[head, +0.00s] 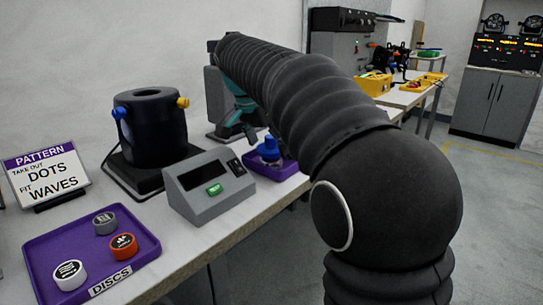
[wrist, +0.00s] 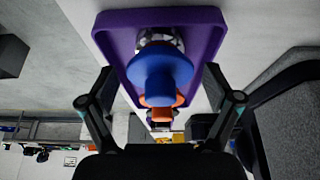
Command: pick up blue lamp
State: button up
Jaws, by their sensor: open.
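The blue lamp (head: 268,150) stands in a small purple tray on the bench in the head view. In the wrist view, the blue lamp (wrist: 158,72) is near the middle, with a shiny clear or metallic part at one end and an orange part or object beside its other end. My gripper (wrist: 160,90) is open, with one finger on each side of the lamp's line and nothing held. In the head view, my teal gripper (head: 241,122) is just left of and above the lamp, partly hidden by my arm. I cannot tell the exact gap to the lamp.
The small purple tray (head: 288,168) has a raised rim. A grey console (head: 209,186) and a black canister (head: 152,130) stand to its left. A purple disc tray (head: 132,252) and a pattern sign (head: 46,173) are nearer. Open floor lies right of the bench.

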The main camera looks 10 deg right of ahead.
aim_at(269, 148)
jog(key=shift+x, duration=1.9)
jog(key=c, duration=1.1)
jog(key=shift+c, duration=0.2)
jog(key=shift+r, duration=0.15)
jog(key=shift+r, duration=0.5)
jog(key=r, duration=0.3)
jog(key=shift+s+d+r, duration=0.3)
jog(key=shift+s+d, duration=0.1)
jog(key=s+d+r, duration=0.6)
jog(key=d, duration=0.2)
jog(key=shift+s, duration=0.4)
